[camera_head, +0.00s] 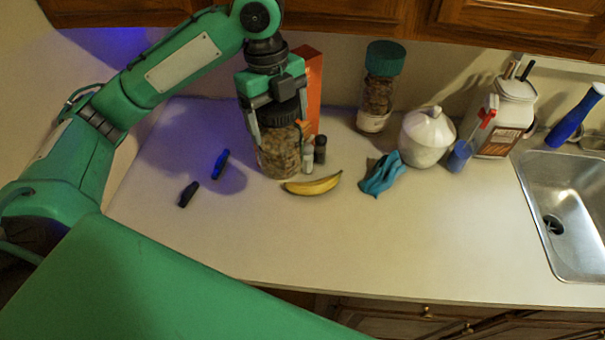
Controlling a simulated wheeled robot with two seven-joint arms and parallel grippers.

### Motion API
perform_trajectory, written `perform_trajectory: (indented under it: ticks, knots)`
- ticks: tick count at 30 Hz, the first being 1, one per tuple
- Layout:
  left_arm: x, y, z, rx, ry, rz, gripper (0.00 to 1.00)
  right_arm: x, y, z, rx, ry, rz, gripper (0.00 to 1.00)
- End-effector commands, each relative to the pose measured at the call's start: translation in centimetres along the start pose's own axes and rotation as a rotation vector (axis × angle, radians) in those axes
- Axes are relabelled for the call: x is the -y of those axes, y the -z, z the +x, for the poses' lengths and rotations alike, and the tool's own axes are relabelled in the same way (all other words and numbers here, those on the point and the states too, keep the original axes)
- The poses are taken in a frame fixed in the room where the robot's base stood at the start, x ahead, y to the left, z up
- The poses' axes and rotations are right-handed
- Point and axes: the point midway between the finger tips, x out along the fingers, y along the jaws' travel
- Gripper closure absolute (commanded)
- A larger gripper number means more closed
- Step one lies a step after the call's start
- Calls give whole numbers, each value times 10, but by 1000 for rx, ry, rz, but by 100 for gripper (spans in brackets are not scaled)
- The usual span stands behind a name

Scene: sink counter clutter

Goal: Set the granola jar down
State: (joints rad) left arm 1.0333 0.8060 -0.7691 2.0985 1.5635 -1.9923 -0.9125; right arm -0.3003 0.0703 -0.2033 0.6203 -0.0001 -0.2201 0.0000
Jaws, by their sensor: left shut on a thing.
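The granola jar (279,159) is a clear jar of brown granola with a dark lid, upright at the back left of the counter (330,240). My left gripper (276,135) comes down from above and is shut around the jar's upper part, one finger on each side. The jar's base appears at or very near the counter top; I cannot tell if it touches. A second jar (379,95) with a green lid stands further right at the back. My right gripper is not in view.
Close to the jar are an orange box (311,88), small shakers (320,149) and a banana (312,186). A blue cloth (382,175), white pot (427,137) and sink (570,205) lie right. Two small dark items (220,164) lie left. The front counter is clear.

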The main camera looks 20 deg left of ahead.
Motion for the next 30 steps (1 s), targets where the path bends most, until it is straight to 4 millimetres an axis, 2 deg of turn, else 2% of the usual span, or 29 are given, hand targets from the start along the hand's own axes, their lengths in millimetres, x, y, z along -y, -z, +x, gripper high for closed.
perform_trajectory:
  ticks: [7, 15, 18, 23, 26, 30]
  knots:
    - [-2, -8, 55, -2, -7, -3, 75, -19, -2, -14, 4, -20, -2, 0]
    - [-2, -18, 119, -1, -5, -4, 75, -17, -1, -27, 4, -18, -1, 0]
    - [-2, -20, 134, 0, -3, -2, 75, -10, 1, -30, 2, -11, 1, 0]
    - [-1, -22, 145, 0, 0, -3, 75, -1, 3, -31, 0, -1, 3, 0]
    - [-1, -23, 153, -1, -3, -2, 75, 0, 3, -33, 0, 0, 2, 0]
    - [-1, -26, 172, -1, -3, -4, 75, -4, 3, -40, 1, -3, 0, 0]
